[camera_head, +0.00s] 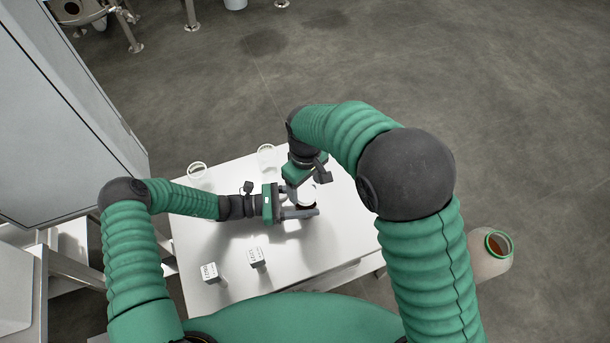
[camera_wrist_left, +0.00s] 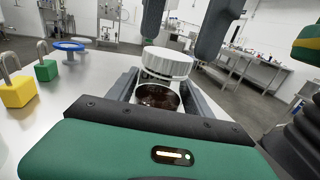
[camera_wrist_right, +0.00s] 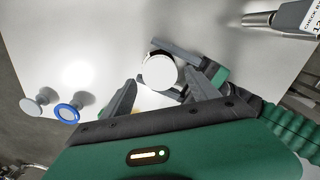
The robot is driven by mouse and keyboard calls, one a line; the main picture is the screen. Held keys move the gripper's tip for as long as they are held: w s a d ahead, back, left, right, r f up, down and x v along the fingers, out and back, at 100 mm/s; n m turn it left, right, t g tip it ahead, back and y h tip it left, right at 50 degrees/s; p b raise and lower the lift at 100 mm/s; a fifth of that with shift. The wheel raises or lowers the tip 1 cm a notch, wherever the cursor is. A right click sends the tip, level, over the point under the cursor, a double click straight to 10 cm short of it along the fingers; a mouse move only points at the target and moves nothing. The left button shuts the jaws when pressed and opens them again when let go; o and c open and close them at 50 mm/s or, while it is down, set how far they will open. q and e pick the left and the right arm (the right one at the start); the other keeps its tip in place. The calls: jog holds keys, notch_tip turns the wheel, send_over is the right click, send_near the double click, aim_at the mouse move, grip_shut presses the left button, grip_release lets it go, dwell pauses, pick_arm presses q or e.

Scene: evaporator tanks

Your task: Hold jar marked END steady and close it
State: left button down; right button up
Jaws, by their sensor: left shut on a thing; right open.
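The jar (camera_wrist_left: 157,97), with dark brown contents, stands between the fingers of my left gripper (camera_wrist_left: 165,95), which is shut on it from the side. A white ribbed lid (camera_wrist_left: 167,62) sits at the top of the jar; whether it is fully seated I cannot tell. The lid shows as a white disc in the right wrist view (camera_wrist_right: 160,72). My right gripper (camera_wrist_right: 163,92) is open, with its fingers around and above the lid. In the head view both grippers meet at the jar, and my arms partly hide it. The END mark is not visible.
A yellow padlock (camera_wrist_left: 17,92) and a green one (camera_wrist_left: 46,70) stand left. A grey cabinet (camera_head: 70,110) stands beyond the table's left.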

jog(key=shift+f, duration=1.15)
jog(key=shift+c, duration=0.3)
jog(key=c, duration=1.4)
jog(key=m, duration=0.2)
jog(key=shift+m, duration=0.4)
jog(key=o, duration=1.5)
